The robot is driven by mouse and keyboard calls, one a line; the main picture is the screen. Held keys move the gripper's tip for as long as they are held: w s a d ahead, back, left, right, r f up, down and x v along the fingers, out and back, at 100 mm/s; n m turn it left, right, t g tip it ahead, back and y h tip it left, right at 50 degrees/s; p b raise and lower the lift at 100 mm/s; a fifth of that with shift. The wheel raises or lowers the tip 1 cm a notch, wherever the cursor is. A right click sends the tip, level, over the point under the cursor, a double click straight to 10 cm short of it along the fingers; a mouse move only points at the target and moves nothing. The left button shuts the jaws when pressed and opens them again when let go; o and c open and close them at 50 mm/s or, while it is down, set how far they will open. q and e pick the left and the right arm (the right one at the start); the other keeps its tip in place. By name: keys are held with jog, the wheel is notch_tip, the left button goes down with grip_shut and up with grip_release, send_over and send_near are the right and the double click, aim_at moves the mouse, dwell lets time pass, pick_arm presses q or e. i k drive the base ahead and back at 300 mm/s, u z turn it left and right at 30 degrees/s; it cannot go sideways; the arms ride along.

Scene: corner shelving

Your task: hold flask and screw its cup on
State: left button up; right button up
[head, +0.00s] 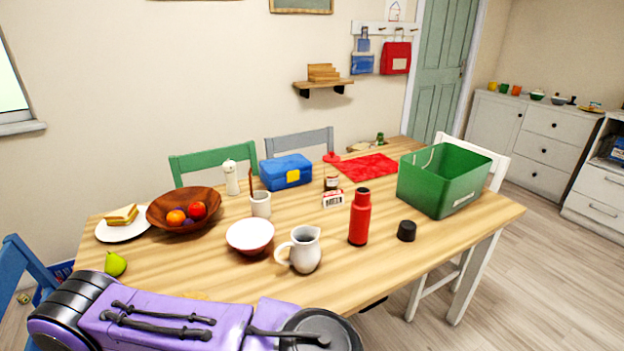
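The red flask (359,218) stands upright on the wooden table, right of the table's middle. Its narrow top is black and bare of a cup. The black cup (406,231) sits on the table a short way to the right of the flask, apart from it. Purple and dark links of my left arm cross the lower left of the head view, in front of the table's near edge. Neither of my grippers shows in this view.
A white jug (304,250) stands close left of the flask, with a white bowl (250,234) beyond it. A green crate (444,181) stands behind the cup. A small label card (333,200) and jar (331,183) are behind the flask. The table's right front corner is clear.

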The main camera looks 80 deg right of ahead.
aim_at(361, 208)
jog(key=z, duration=0.05)
jog(key=k, duration=1)
jog(key=z, duration=1.95)
